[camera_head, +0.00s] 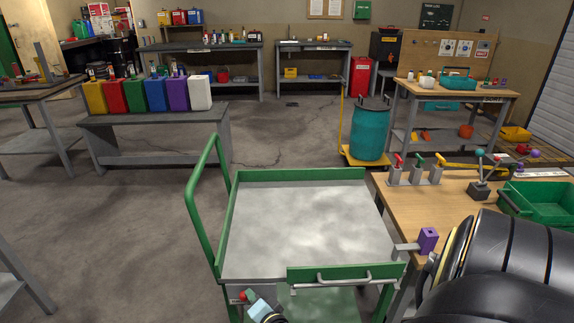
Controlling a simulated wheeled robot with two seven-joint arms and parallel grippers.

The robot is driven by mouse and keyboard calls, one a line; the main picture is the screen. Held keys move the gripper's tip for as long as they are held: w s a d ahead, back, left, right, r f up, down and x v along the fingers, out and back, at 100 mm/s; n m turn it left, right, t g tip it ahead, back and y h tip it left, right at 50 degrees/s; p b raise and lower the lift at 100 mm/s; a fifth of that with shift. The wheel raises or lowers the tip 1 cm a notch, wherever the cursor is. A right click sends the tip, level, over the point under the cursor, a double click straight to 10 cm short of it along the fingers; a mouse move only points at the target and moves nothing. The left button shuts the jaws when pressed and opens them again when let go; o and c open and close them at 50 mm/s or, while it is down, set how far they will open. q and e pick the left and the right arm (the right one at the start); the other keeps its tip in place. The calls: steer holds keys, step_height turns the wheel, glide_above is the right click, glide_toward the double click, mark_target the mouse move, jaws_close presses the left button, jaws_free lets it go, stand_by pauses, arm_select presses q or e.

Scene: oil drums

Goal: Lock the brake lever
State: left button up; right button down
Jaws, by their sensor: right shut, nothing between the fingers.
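A cart (232,225) with a green frame, a tall green push handle at its left and a pale grey tray top stands in front of me. A small red knob (243,296) shows low at the cart's near left corner; it looks like the end of the brake lever, whose arm is mostly hidden. My right gripper (259,306), with pale blue tips, is shut and empty at the bottom edge, just right of the red knob. I cannot tell whether they touch. My left gripper is not in view.
A wooden bench (458,208) stands right of the cart with upright levers (420,172), a green bin (545,203) and a purple block (428,240) at its near corner. My black arm covers the lower right. A teal drum (370,130) stands behind.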

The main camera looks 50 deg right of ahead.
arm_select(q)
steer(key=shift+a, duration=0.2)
arm_select(e)
steer(key=shift+w+a, duration=0.1)
steer(key=shift+a, duration=0.15)
